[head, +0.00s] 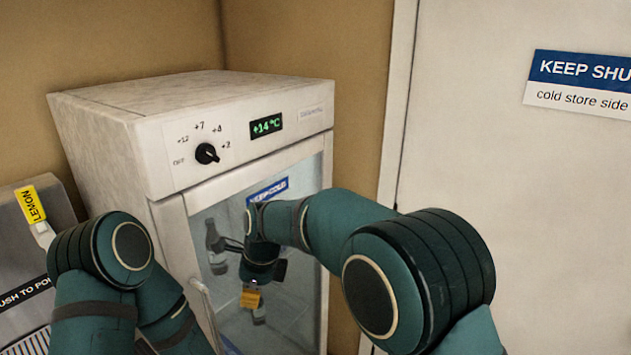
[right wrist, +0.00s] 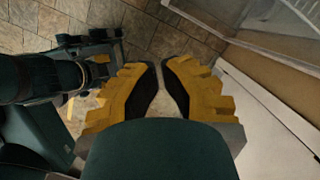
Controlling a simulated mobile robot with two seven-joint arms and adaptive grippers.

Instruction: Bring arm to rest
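My right arm reaches in from the right in the head view. Its gripper (head: 251,297) points down in front of the cabinet's glass door (head: 290,300). In the right wrist view the gripper (right wrist: 160,66) has its two yellow fingers with dark pads slightly apart. A narrow gap shows floor between the tips, and nothing is held. My left arm (head: 100,250) stands folded at the lower left of the head view, its gripper out of that view. In the right wrist view dark arm parts with a yellow patch (right wrist: 101,59) show at the left, too small to read.
A white cooling cabinet (head: 180,140) has a black dial (head: 207,153) and a green +14 °C display (head: 266,125). A bottle (head: 215,245) shows behind its glass. A LEMON tap (head: 32,205) stands left. A white door with a KEEP SHUT-type sign (head: 580,82) is right.

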